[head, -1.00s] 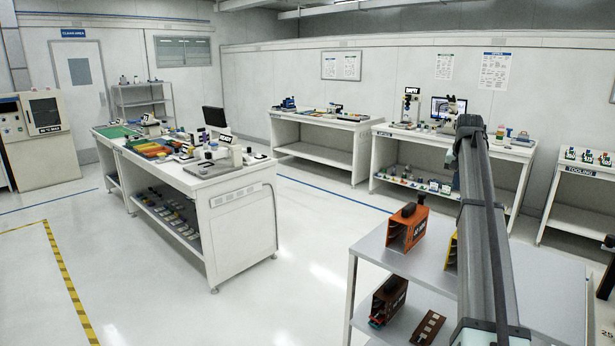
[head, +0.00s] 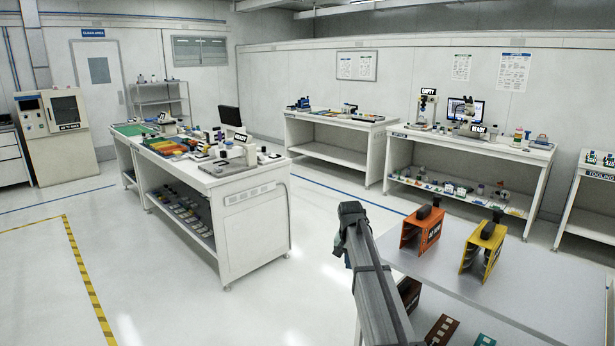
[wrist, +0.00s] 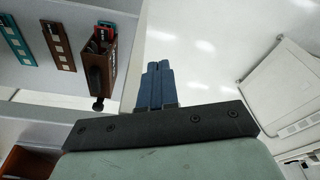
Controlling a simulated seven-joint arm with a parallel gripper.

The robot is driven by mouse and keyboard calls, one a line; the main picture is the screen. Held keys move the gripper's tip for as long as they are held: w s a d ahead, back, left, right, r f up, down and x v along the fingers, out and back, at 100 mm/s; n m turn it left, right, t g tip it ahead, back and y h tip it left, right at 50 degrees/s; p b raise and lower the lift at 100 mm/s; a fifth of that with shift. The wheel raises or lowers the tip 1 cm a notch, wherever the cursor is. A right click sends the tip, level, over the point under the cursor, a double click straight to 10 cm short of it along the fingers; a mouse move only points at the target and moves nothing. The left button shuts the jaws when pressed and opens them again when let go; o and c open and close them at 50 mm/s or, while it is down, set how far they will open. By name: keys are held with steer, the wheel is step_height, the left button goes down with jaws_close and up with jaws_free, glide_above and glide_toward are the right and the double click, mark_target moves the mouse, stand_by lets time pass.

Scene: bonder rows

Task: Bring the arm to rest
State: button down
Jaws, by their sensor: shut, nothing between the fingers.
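My arm (head: 375,285) reaches up from the bottom of the head view, in front of the grey two-level rack (head: 550,275). My gripper's fingers do not show clearly there. In the wrist view my gripper (wrist: 158,68) has its two blue-grey fingers together, with nothing between them. The fingers are over bare white floor, beside the rack's edge, and touch nothing visible.
An orange holder (head: 421,231) and a yellow holder (head: 482,247) stand on the rack's top. A brown holder (wrist: 119,62) and flat strips (wrist: 57,46) lie near my gripper in the wrist view. A white bench (head: 255,225) stands left, with open floor (head: 160,285) before it.

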steer(key=s+d+f+n+g, duration=0.1)
steer(key=s+f+g, duration=0.1)
steer(key=s+f, duration=1.4)
steer(key=s+d+f+n+g, duration=0.1)
steer(key=s+f+g, duration=0.1)
steer(key=s+f, duration=1.3)
steer(key=s+f+g, duration=0.1)
steer(key=s+f, duration=0.4)
steer(key=s, duration=0.5)
steer(key=s+f+n+g, duration=0.1)
steer(key=s+f+g, duration=0.1)
steer(key=s+f, duration=0.4)
steer(key=s+d+f+n+g, duration=0.1)
steer(key=s+f, duration=0.4)
steer(key=s, duration=1.1)
steer(key=shift+f+g+y, duration=0.3)
steer(key=shift+f+y, duration=0.05)
steer(key=shift+y, duration=0.05)
